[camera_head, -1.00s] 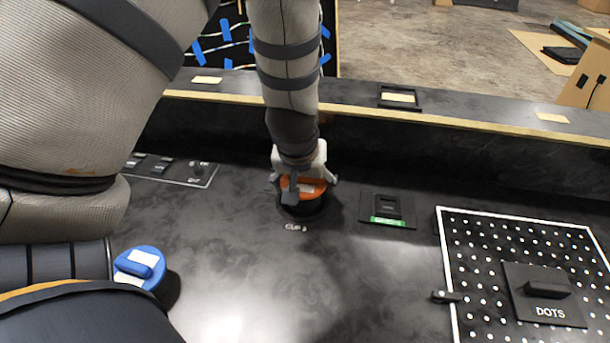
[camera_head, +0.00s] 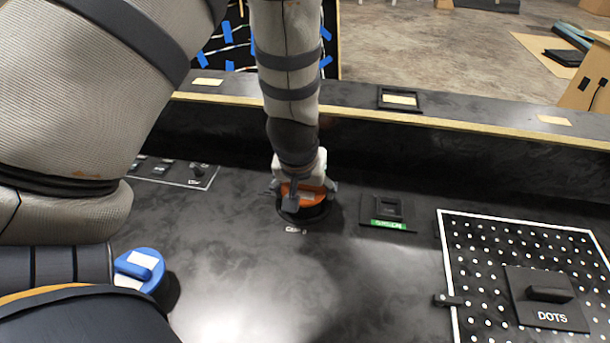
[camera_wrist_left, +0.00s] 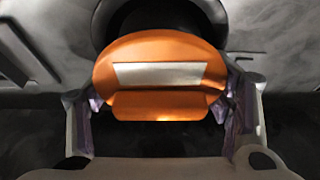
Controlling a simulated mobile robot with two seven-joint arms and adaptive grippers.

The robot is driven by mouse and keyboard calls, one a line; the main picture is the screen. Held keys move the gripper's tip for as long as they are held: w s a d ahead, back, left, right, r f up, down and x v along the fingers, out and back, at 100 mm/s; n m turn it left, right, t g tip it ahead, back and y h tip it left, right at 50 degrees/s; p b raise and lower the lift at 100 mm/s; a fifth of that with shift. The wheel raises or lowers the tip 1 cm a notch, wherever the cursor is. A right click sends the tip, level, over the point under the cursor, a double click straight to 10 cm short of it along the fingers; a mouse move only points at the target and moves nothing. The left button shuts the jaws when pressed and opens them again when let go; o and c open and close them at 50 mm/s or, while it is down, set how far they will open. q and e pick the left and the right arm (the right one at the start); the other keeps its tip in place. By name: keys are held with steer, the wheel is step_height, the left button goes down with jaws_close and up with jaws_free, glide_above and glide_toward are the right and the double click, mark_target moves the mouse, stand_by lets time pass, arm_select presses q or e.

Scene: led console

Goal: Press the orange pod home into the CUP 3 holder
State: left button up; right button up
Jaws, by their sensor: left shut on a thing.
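The orange pod (camera_head: 306,194) sits at the black round CUP 3 holder (camera_head: 303,214), with the printed label just in front of it. My left gripper (camera_head: 304,196) comes down from above and is shut on the pod. In the left wrist view the orange pod (camera_wrist_left: 160,75) has a pale strip across its top, and a finger of my left gripper (camera_wrist_left: 160,108) stands on each side of it. The dark holder opening shows behind the pod there. I cannot tell how deep the pod sits. My right gripper is not in view.
A blue pod (camera_head: 139,268) stands at the left beside my arm. A switch panel (camera_head: 172,172) lies behind it. A black block with a green label (camera_head: 388,213) and a dotted board (camera_head: 520,270) are to the right. A raised ledge (camera_head: 450,121) runs along the back.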

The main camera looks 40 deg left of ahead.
arm_select(q)
steer(key=o, duration=1.1)
steer(key=shift+f, duration=0.1)
steer(key=shift+o, duration=0.2)
steer(key=v, duration=1.2)
